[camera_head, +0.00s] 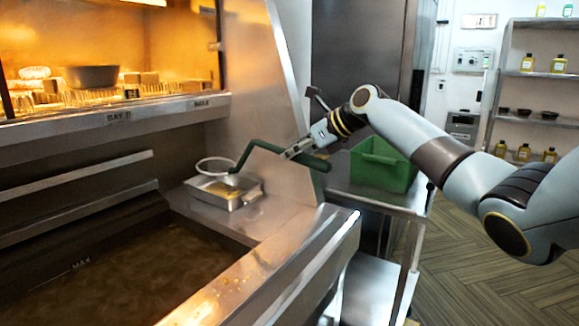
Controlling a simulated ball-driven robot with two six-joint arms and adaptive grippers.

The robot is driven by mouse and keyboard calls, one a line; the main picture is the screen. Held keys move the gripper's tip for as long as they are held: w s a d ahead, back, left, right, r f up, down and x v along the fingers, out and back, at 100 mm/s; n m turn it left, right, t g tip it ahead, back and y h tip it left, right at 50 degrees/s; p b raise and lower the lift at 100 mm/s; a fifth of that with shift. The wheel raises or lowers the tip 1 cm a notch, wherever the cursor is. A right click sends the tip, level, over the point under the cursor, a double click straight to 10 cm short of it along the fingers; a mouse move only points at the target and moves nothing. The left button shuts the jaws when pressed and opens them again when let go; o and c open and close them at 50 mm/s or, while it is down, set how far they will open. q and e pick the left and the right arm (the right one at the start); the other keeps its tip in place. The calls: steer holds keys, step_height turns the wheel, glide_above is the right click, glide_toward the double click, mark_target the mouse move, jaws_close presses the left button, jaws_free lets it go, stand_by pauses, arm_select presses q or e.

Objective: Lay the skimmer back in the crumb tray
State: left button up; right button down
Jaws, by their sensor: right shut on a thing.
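The skimmer (246,150) has a dark green handle and a round wire basket (217,166). My right gripper (296,152) is shut on the skimmer's handle, to the right of the basket. The basket is over the crumb tray (246,201), near its back left part; I cannot tell whether it touches the tray. The crumb tray is a small shallow metal pan with yellowish crumbs in it, on the steel ledge behind the fryer vat. My left gripper does not show.
The fryer vat (110,262) with dark oil lies left of and in front of the tray. A slanted steel side panel (275,180) rises beside the tray. A green crate (382,165) stands on a steel cart to the right. A lit warming bay (110,112) is above left.

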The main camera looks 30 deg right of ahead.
steer(key=shift+d+f+p, duration=0.1)
steer(key=shift+f+p, duration=0.2)
steer(key=shift+f, duration=0.45)
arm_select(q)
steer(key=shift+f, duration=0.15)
arm_select(e)
steer(key=shift+f, duration=2.4)
steer(key=c, duration=0.8)
jaws_free()
steer(key=shift+c, duration=0.2)
step_height(320, 180, up, 6)
steer(key=p, duration=0.8)
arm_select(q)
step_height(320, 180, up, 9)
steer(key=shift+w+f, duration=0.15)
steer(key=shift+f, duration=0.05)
